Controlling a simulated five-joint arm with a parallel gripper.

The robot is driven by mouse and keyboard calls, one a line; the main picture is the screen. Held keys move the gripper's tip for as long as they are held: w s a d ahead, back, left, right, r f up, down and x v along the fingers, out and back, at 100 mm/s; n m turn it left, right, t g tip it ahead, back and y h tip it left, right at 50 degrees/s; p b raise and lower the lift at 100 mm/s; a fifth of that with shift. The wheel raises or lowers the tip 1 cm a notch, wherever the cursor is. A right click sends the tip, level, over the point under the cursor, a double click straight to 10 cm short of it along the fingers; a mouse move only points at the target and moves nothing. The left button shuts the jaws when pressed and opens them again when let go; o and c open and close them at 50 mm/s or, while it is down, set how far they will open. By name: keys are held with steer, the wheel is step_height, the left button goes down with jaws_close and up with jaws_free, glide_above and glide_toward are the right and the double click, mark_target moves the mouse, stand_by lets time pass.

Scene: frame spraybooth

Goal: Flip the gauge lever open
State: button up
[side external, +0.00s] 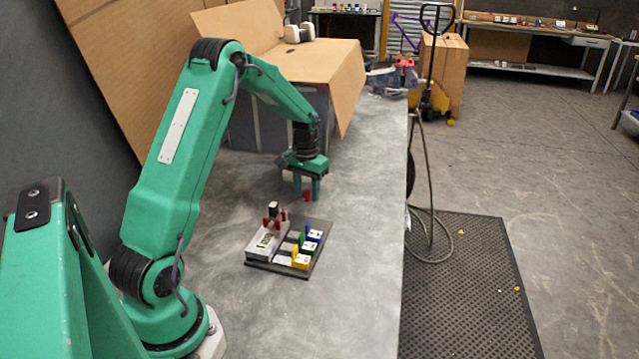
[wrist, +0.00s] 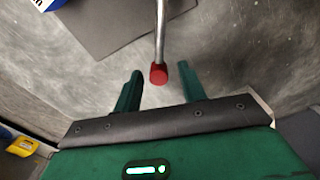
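In the side external view, the gauge unit is a dark flat base (side external: 318,262) bearing a white block (side external: 266,243) with red knobs. In the wrist view, a metal lever (wrist: 160,35) with a red tip (wrist: 158,75) reaches down from the top edge. The red tip also shows just below my gripper in the side external view (side external: 307,196). My gripper (wrist: 160,69) is open, its two green fingers on either side of the red tip with gaps at both sides. The lever's foot is out of the wrist view.
Blue (side external: 314,236), green (side external: 307,247) and yellow (side external: 301,261) blocks sit on the right of the base. A cardboard box (side external: 330,70) stands behind on the grey table (side external: 360,220). The table's right edge drops to a black mat (side external: 465,285). Table around the base is clear.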

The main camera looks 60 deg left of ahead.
stand_by(0.3)
steer(key=shift+r, duration=3.85)
steer(key=shift+d+r, duration=0.1)
steer(key=shift+d+r, duration=0.2)
steer(key=s+d+r+m+t, duration=0.1)
steer(key=s+d+r, duration=0.2)
steer(key=d+r, duration=0.35)
steer(key=s+d+r+m+t, duration=0.1)
steer(key=s+d+r, duration=0.35)
steer(key=d, duration=0.35)
steer(key=s+d+r+m+t, duration=0.1)
steer(key=s+d+m+t, duration=0.2)
steer(key=s+d, duration=0.7)
steer(key=s, duration=0.3)
steer(key=shift+d+t, duration=0.2)
steer(key=shift+t, duration=0.1)
